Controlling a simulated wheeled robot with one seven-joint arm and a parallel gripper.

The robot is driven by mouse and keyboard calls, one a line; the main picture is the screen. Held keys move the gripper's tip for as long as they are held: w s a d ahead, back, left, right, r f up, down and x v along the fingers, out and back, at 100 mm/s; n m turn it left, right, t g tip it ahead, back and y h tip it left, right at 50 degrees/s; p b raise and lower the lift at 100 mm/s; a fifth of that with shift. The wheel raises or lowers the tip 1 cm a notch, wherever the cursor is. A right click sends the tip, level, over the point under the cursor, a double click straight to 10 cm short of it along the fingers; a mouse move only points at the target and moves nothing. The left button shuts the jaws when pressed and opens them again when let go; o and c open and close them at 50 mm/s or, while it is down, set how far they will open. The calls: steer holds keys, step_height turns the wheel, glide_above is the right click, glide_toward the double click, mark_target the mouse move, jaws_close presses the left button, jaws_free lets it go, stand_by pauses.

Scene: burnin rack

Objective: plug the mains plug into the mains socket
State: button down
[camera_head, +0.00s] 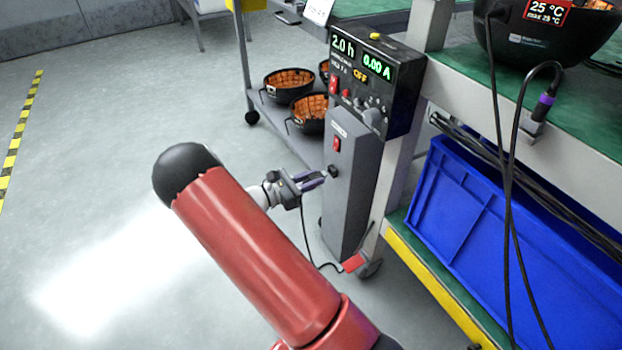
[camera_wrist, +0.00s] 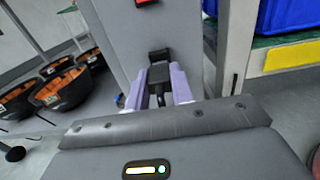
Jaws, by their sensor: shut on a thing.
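My gripper (camera_head: 322,178) is in front of the tall grey box under the display unit. Its two purple fingers are shut on the black mains plug (camera_wrist: 160,74), which also shows small at the fingertips in the head view (camera_head: 333,171). A black piece, seemingly the mains socket (camera_wrist: 159,54), is on the grey box face (camera_wrist: 130,45) straight ahead of the plug. The plug's front is close to it or touching; I cannot tell whether its pins are inside. A black cable (camera_head: 304,232) hangs from my gripper and curves toward the box's foot.
The display unit (camera_head: 372,80) reads 2.0 h, 0.00 A and OFF. A red rocker switch (camera_head: 337,145) is on the box above the socket. Black bowls (camera_head: 288,86) stand on a low shelf behind. A blue crate (camera_head: 500,235) is at right. The left floor is clear.

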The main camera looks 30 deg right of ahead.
steer(key=shift+d, duration=1.15)
steer(key=c, duration=1.1)
jaws_free()
steer(key=a, duration=0.7)
steer(key=shift+s+a, duration=0.1)
steer(key=shift+a, duration=0.3)
